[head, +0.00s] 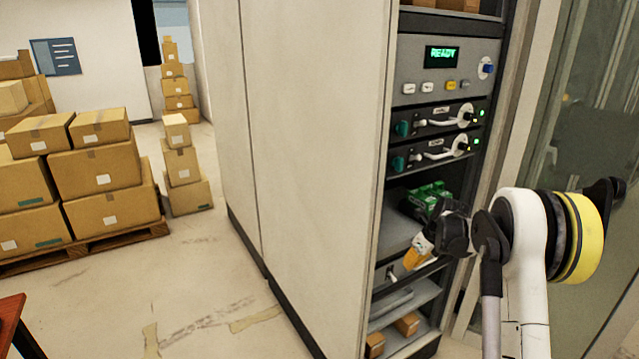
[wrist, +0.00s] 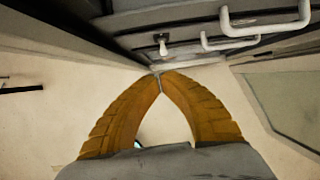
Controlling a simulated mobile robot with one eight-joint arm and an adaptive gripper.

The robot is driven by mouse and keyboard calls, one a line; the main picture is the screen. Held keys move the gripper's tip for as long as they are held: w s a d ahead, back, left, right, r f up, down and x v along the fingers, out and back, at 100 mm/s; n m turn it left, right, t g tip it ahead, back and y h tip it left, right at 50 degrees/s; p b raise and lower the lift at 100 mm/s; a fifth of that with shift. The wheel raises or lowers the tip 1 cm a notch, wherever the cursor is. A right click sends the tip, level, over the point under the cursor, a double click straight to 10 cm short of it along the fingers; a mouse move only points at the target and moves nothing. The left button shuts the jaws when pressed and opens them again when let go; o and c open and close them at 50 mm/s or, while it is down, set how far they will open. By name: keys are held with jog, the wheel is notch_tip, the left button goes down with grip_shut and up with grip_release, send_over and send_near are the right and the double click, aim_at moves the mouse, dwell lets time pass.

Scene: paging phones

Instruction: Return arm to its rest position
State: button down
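My gripper (head: 412,260) shows in the head view in front of the lower shelves of the equipment rack (head: 405,70), with its orange fingers pointing left. My arm reaches in from the right. In the wrist view my gripper (wrist: 159,75) has both orange fingers meeting at the tips, with nothing seen between them. The fingertips appear apart from the rack. Whether they touch anything at the shelf edge is hard to tell.
The rack has a panel with a green "READY" display (head: 442,56) and white handles (head: 448,151). Green items (head: 428,196) sit on a shelf behind my wrist. A glass door (head: 590,130) stands close on the right. Stacked boxes (head: 105,165) and clear floor lie left.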

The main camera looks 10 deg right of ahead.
jog(key=s+a+r+n+t+h, duration=0.1)
jog(key=s+a+r+n, duration=0.65)
jog(key=s+r, duration=0.2)
jog(key=s+a+r+n, duration=0.6)
jog(key=s+r+n, duration=0.2)
jog(key=r, duration=0.2)
jog(key=s+a+f+n+t, duration=0.1)
jog(key=s+a+n, duration=0.2)
jog(key=s+n, duration=0.4)
jog(key=s+a+f+n+t, duration=0.1)
jog(key=s+a+n, duration=0.2)
jog(key=s+n, duration=0.5)
jog(key=s, duration=0.5)
jog(key=shift+s+a+h, duration=0.15)
jog(key=shift+s+h, duration=0.15)
jog(key=shift+s, duration=0.1)
jog(key=shift+n, duration=0.25)
